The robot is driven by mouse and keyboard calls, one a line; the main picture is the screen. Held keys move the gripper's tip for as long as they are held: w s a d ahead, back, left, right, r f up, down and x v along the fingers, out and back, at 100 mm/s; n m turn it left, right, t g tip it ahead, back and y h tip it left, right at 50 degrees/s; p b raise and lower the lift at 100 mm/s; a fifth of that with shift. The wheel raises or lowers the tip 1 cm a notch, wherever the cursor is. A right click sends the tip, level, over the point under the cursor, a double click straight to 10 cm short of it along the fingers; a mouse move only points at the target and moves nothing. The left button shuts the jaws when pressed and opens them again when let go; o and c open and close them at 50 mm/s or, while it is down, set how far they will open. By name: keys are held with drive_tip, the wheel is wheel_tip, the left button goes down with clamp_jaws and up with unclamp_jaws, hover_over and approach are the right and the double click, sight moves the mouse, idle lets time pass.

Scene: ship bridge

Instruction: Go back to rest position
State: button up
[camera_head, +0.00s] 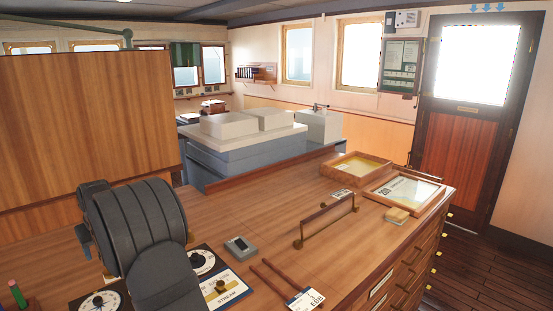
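My gripper is not seen in the head view, and neither are its fingertips. A large dark grey ribbed, curved body (135,222) rises at the lower left and runs down past the bottom edge. I cannot tell whether it is part of my arm. The wooden desk (262,222) fills the lower middle of the picture.
The desk holds a grey device (239,246), brown rods (283,285), cards (303,300), a raised wooden rail (326,221), a small block (396,215), an open tray (345,174) and a framed tray (434,203). A wooden panel (85,125) stands left. Floor shows right.

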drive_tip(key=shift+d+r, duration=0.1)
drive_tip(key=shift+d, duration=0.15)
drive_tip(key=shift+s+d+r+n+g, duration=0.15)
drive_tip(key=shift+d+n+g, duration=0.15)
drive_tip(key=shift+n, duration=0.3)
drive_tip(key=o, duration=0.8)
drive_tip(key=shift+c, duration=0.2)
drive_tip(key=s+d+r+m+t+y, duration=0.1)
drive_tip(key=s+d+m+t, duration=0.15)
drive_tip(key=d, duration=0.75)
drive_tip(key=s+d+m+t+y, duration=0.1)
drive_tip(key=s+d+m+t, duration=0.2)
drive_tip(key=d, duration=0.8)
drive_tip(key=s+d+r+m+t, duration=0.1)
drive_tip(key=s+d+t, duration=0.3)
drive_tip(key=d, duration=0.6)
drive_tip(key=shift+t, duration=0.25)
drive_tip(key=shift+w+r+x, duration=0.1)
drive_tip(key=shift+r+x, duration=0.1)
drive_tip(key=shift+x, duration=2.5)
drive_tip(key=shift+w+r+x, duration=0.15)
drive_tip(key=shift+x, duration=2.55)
